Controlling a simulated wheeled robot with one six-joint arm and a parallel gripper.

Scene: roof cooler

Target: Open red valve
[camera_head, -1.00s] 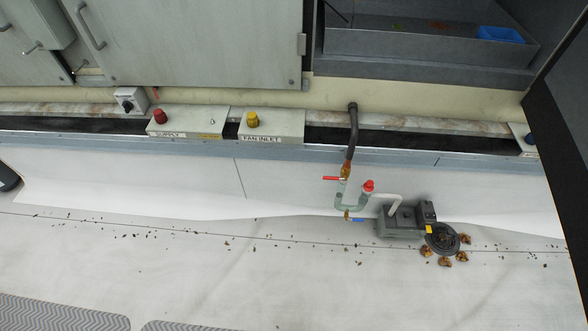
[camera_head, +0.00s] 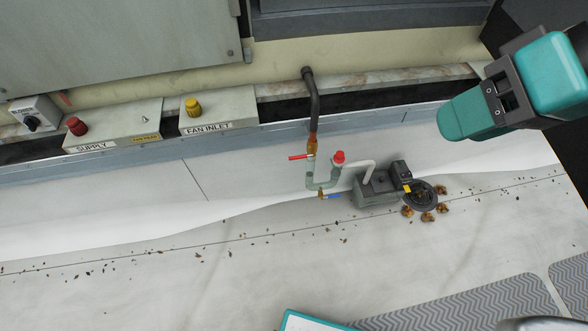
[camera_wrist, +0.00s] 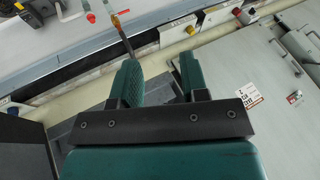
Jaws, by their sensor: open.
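The red valve lever (camera_head: 300,157) lies level, pointing left, on the pipework below the dark bent pipe (camera_head: 313,95). A red cap (camera_head: 338,157) stands just right of it and a blue lever (camera_head: 332,197) sits lower down. My gripper (camera_head: 446,122) is in the upper right of the head view, well right of the lever and apart from it. In the wrist view my gripper (camera_wrist: 160,74) is open, with nothing between its teal fingers. The red lever (camera_wrist: 122,12) and red cap (camera_wrist: 91,17) show beyond it at the top left.
A grey pump unit (camera_head: 376,188) with a round dark intake (camera_head: 419,194) and several brown clumps stands right of the pipes. The SUPPLY box (camera_head: 115,125) and FAN INLET box (camera_head: 218,110) are left along the ledge.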

